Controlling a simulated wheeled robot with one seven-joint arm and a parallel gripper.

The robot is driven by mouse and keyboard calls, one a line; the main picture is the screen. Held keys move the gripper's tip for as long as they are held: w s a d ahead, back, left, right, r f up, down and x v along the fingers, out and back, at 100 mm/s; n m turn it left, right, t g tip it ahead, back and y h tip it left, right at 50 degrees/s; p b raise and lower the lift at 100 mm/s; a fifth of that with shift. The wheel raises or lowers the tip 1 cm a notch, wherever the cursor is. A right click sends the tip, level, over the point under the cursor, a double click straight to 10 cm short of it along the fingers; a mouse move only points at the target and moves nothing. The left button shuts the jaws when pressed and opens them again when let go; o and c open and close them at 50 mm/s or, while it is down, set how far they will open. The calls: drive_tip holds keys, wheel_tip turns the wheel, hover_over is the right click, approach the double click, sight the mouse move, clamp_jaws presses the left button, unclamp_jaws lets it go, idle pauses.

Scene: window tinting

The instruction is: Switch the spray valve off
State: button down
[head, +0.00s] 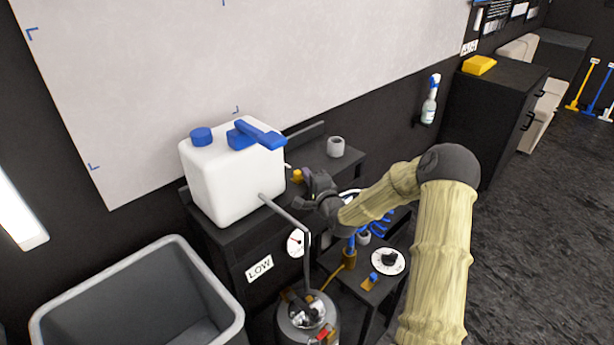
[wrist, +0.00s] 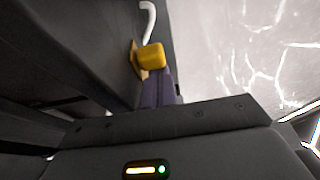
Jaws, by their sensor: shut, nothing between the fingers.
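A small yellow fitting (head: 297,175) sits at the back edge of the dark bench, right of the white jug; it looks like the spray valve, but I cannot be sure. In the wrist view, the yellow fitting (wrist: 150,56) shows as a block with a white curved tube (wrist: 148,18) beyond it. My gripper (head: 307,178) is shut and empty, its fingertips right at the fitting. In the wrist view, my gripper's fingers (wrist: 156,82) end against or just short of it; I cannot tell if they touch. The fitting's on or off position is not readable.
The white jug (head: 230,178) with blue cap and blue handle stands close left of my gripper. A grey cup (head: 335,147) is behind. A grey bin (head: 140,290) stands front left. Floor at right is clear.

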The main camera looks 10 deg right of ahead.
drive_tip(key=shift+a, duration=0.2)
drive_tip(key=d, duration=0.1)
drive_tip(key=w+d, duration=0.2)
drive_tip(key=d, duration=0.1)
drive_tip(key=b+v, duration=0.1)
drive_tip(key=v, duration=0.9)
drive_tip(key=shift+b, duration=0.3)
drive_tip(key=shift+w+a, duration=0.1)
